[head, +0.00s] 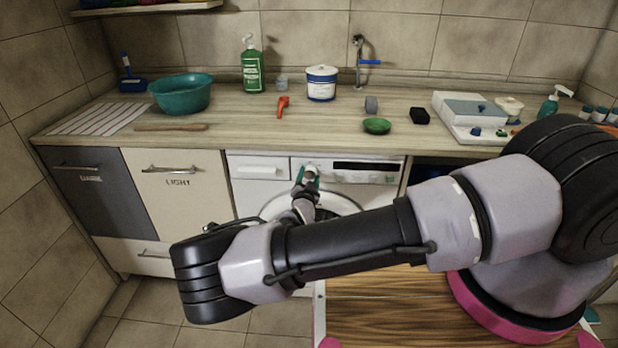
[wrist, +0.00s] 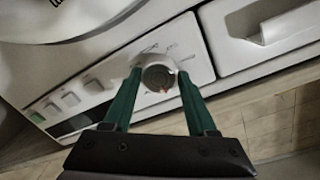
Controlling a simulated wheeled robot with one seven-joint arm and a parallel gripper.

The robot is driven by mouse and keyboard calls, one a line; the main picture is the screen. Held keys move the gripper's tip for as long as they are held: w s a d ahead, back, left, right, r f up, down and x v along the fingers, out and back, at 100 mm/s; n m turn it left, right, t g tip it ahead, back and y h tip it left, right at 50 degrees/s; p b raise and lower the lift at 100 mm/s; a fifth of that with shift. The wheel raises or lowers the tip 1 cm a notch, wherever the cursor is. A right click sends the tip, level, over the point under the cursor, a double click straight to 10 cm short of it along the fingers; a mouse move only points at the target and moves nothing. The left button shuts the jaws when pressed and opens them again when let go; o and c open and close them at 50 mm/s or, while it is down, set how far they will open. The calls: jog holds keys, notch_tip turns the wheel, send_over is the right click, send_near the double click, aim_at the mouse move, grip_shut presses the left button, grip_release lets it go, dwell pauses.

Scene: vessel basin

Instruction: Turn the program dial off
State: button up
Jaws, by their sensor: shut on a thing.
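The program dial (wrist: 158,77) is a round grey knob with a small red-orange mark on the washing machine's front panel. In the wrist view, the two green fingers of my gripper (wrist: 157,84) stand on either side of the dial and are shut on it. Printed marks ring the dial on the white panel. In the head view, my gripper (head: 307,176) is at the top middle of the washing machine (head: 262,170). My arm hides much of the machine's door and lower front. I cannot read which setting the dial points to.
Buttons and a dark display (wrist: 75,122) lie beside the dial. The detergent drawer (wrist: 262,25) is on its other side.

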jog(key=o, duration=1.4)
jog(key=shift+c, duration=0.2)
jog(key=s, duration=1)
jog(key=shift+s+a+r, duration=0.25)
jog(key=shift+s+a, duration=0.15)
